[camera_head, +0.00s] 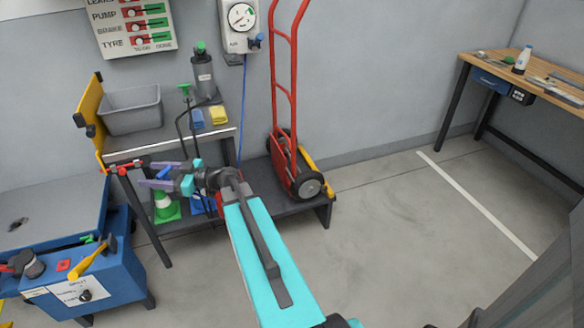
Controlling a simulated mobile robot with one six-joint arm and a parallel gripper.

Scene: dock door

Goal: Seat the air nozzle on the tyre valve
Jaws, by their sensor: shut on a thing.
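My gripper (148,174) is in front of the left part of the shelf bench, its purple fingers pointing left. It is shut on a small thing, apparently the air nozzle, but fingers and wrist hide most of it. A small red fitting (130,166) shows just left of the fingertips; I cannot tell if it touches them. A blue hose (241,115) hangs from the wall air gauge (241,17) and passes behind my wrist. The red hand truck (283,110) stands to the right, apart from my gripper. Its black tyre (309,186) faces me; its valve is too small to make out.
The bench (222,133) bears a grey bin (131,109), a dark bottle (203,75) and cloths. A green cone (165,202) stands on the lower shelf. A blue cabinet (95,285) is at lower left. A wooden workbench (500,66) is at right. The floor between is clear.

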